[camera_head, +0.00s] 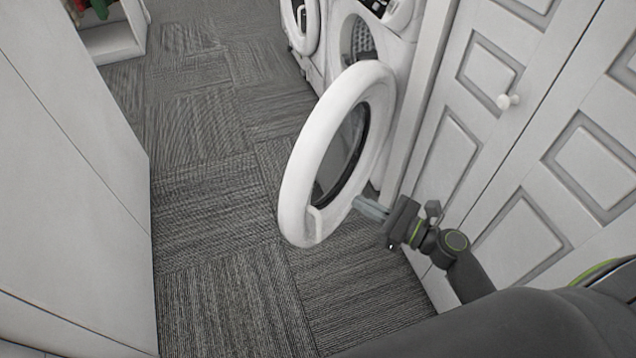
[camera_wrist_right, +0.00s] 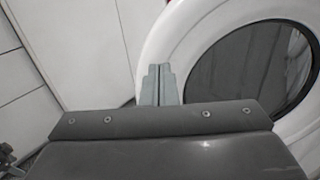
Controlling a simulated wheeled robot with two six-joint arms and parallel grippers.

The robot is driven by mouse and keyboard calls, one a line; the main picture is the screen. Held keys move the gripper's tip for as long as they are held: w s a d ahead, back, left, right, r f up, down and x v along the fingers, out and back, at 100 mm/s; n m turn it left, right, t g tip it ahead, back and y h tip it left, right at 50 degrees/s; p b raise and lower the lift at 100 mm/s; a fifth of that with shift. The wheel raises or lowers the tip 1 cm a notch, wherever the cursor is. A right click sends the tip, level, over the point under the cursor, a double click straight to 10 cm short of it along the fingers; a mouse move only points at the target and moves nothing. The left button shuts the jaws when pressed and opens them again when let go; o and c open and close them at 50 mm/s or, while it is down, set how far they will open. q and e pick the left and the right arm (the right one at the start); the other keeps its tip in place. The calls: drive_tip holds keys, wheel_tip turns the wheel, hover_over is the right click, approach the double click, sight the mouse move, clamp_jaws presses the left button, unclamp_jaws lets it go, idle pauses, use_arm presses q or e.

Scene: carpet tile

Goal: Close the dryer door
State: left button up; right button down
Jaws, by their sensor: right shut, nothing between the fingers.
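The dryer door (camera_head: 305,180) is a round white ring with dark glass in its middle. It stands wide open, swung out from the white dryer (camera_head: 393,53), whose drum opening (camera_head: 360,42) shows behind it. My right gripper (camera_head: 362,206) is shut and empty at the outer face of the door, near its lower rim. In the right wrist view the shut fingers (camera_wrist_right: 160,84) overlap the white rim of the door (camera_wrist_right: 185,35), left of the glass; I cannot tell whether they touch. My left gripper is not in view.
White panelled doors with a knob (camera_head: 507,101) stand close on the right. Another white machine (camera_head: 303,25) is beyond the dryer. A white cabinet (camera_head: 70,170) fills the left. Carpet (camera_head: 215,190) between them is clear, with a white shelf unit (camera_head: 112,40) far back.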

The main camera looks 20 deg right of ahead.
sight(309, 176)
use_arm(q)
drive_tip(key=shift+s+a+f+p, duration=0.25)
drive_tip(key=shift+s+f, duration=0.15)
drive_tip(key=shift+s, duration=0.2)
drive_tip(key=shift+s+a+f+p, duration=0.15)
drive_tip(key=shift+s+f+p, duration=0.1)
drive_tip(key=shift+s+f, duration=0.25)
use_arm(e)
drive_tip(key=x, duration=1.1)
drive_tip(key=shift+w+a, duration=0.1)
drive_tip(key=shift+w, duration=0.1)
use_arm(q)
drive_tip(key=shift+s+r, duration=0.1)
